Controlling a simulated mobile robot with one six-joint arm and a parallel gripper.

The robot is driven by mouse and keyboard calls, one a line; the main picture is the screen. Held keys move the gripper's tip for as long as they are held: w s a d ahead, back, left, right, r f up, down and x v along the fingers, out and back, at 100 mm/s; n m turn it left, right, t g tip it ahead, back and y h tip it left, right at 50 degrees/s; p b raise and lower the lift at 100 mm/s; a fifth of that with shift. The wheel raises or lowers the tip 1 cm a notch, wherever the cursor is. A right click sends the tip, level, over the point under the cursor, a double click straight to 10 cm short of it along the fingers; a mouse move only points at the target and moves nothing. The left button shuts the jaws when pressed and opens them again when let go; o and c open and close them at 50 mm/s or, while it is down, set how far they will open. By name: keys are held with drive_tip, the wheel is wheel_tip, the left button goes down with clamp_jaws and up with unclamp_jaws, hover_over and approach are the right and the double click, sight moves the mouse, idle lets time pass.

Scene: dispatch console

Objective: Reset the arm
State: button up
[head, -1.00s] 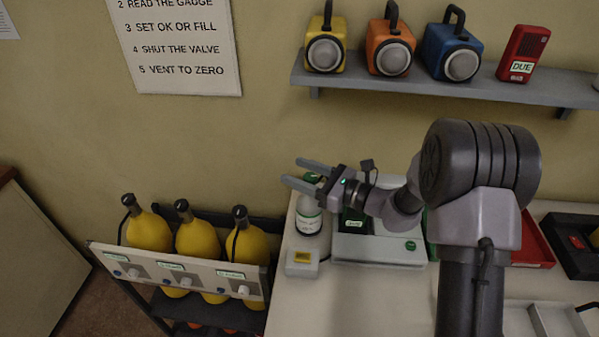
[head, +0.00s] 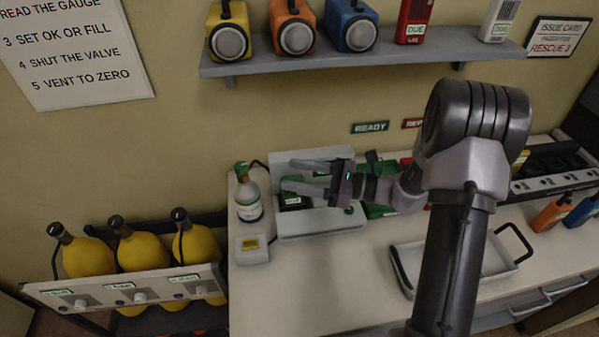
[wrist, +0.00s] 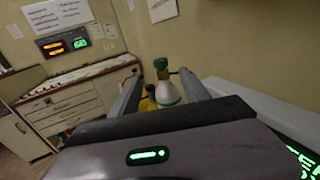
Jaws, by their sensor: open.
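My gripper (head: 287,177) is open and empty. It points left over the grey box (head: 322,222) at the back of the counter, with its two fingers apart. In the wrist view the open fingers (wrist: 162,83) frame a small white bottle with a green top (wrist: 167,93), which stands beyond them and is not held. The same bottle (head: 249,200) stands upright at the counter's left end in the head view. My arm is bent, with its upper part in front of the counter's middle.
A shelf (head: 240,68) with yellow, orange and blue lamps runs above. Yellow cylinders (head: 140,253) stand in a rack at lower left. A small grey box (head: 252,249) sits before the bottle. A grey tray (head: 405,262) lies behind my arm. The counter's front left is clear.

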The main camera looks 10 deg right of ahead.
drive_tip(key=shift+s+d, duration=0.1)
drive_tip(key=shift+d, duration=0.1)
idle(0.3)
drive_tip(key=s+a+r+n+g+h+b, duration=0.2)
drive_tip(key=s+a+n+g+h, duration=0.15)
drive_tip(key=s+n, duration=0.35)
drive_tip(key=s+a+r+n+g+h+b, duration=0.1)
drive_tip(key=s+a+n+g+h, duration=0.25)
drive_tip(key=s, duration=0.55)
drive_tip(key=s+d+r+n+t+h+b, duration=0.1)
drive_tip(key=s+d+n+t+h+b, duration=0.1)
drive_tip(key=s+d+n+t+h, duration=0.3)
drive_tip(key=s+d+n+h, duration=0.1)
drive_tip(key=s+n+h, duration=0.1)
drive_tip(key=n, duration=0.1)
drive_tip(key=shift+s+d+r, duration=0.2)
drive_tip(key=shift+s+r, duration=0.15)
drive_tip(key=shift+s, duration=0.05)
